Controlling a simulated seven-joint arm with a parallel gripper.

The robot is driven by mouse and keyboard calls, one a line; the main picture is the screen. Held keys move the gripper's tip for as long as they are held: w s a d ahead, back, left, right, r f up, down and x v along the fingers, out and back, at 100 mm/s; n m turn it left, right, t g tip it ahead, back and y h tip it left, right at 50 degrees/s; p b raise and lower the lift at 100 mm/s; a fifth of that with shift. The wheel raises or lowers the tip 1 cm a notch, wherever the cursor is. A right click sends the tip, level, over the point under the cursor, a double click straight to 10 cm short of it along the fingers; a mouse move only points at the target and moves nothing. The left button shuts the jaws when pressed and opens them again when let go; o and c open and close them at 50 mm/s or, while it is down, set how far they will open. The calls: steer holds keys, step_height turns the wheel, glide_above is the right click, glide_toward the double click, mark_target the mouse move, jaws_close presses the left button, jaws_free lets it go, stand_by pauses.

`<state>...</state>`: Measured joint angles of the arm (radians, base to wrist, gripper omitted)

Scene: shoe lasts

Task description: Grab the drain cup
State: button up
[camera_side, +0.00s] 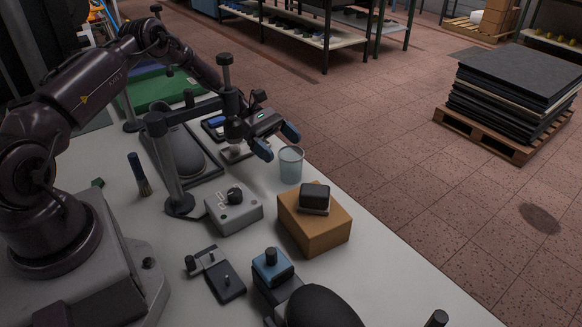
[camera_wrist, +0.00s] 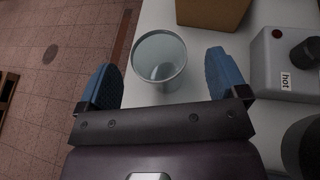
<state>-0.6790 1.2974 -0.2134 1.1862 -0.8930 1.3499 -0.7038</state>
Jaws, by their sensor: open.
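The drain cup looks like a clear, pale-blue cup (camera_side: 291,165) standing upright near the table's far right edge in the side view. It also shows in the wrist view (camera_wrist: 159,60), between and slightly beyond the two blue fingertips. My gripper (camera_side: 277,141) is open, with its blue fingers just left of and above the cup in the side view. In the wrist view my gripper (camera_wrist: 163,85) has one finger on each side of the cup, with a gap to each. Nothing is between the fingers' pads in contact, as far as I can see.
A cardboard box (camera_side: 314,224) with a dark block (camera_side: 314,197) on it stands in front of the cup. A grey control box with a knob (camera_side: 233,208) sits to the left. The table edge (camera_side: 382,235) is close on the right. Metal posts and a frame stand behind the control box.

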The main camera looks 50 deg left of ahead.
mark_target(299, 161)
steer(key=x, duration=0.3)
steer(key=shift+w+d+f, duration=0.1)
steer(key=shift+w+d, duration=0.05)
steer(key=shift+d, duration=0.15)
steer(key=c, duration=1)
